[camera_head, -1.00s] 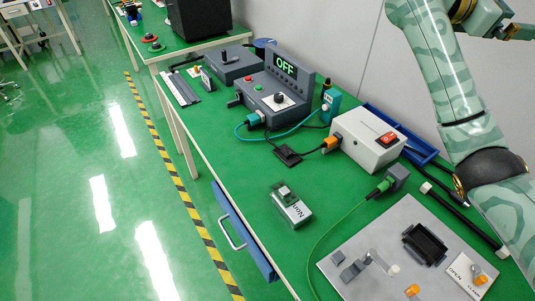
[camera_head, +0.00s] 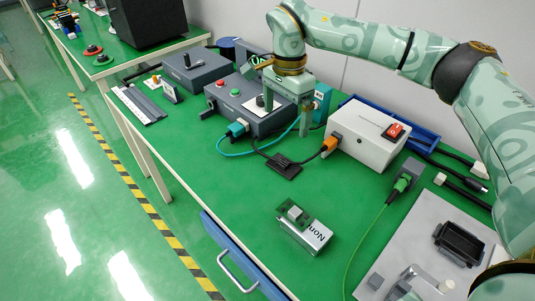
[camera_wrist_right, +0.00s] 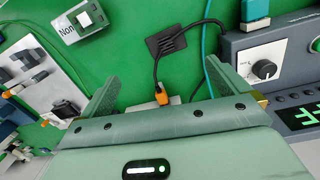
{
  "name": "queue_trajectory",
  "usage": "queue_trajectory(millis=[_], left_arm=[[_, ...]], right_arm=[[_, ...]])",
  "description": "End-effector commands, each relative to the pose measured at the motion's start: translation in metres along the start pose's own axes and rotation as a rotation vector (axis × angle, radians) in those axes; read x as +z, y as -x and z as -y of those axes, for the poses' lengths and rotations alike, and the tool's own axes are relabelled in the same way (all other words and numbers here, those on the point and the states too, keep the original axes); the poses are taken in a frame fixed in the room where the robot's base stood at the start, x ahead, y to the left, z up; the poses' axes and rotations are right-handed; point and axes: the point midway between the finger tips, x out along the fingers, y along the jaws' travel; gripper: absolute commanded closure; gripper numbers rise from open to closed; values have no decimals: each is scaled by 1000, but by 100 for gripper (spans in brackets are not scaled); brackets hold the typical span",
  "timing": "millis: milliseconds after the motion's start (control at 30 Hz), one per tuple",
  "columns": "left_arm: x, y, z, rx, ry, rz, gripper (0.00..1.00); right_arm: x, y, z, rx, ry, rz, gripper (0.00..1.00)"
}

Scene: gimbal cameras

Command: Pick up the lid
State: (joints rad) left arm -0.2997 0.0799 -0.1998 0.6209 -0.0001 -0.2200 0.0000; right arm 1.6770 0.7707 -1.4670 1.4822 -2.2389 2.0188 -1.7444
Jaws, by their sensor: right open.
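No part is plainly marked as the lid. The box also shows at the upper left of the right wrist view (camera_wrist_right: 72,29). My right gripper (camera_head: 288,112) points down by the grey control box (camera_head: 243,117), far behind the labelled box. In the right wrist view its fingers (camera_wrist_right: 160,72) are wide apart with nothing held between them. My left gripper is out of view.
A white box with a red switch (camera_head: 370,138) and a blue tray (camera_head: 415,135) stand to the right. A black flat part (camera_head: 284,166) lies by the cables. A grey plate (camera_head: 405,237) holds a black open holder (camera_head: 459,244). Green table is free around the labelled box.

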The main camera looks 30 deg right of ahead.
Motion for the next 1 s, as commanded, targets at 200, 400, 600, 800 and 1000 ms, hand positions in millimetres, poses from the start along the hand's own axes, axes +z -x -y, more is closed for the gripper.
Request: queue_trajectory(millis=[200,400,600,800,1000], left_arm=[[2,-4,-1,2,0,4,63],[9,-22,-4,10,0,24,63],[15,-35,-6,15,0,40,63],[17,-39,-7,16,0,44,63],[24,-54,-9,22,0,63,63]], right_arm=[[-8,-10,9,-36,194,-45,0],[-10,-61,10,-29,195,-40,0],[-11,-102,12,-31,193,-40,0],[-11,-114,12,-35,192,-41,0],[-13,-143,13,-30,193,-39,0]])
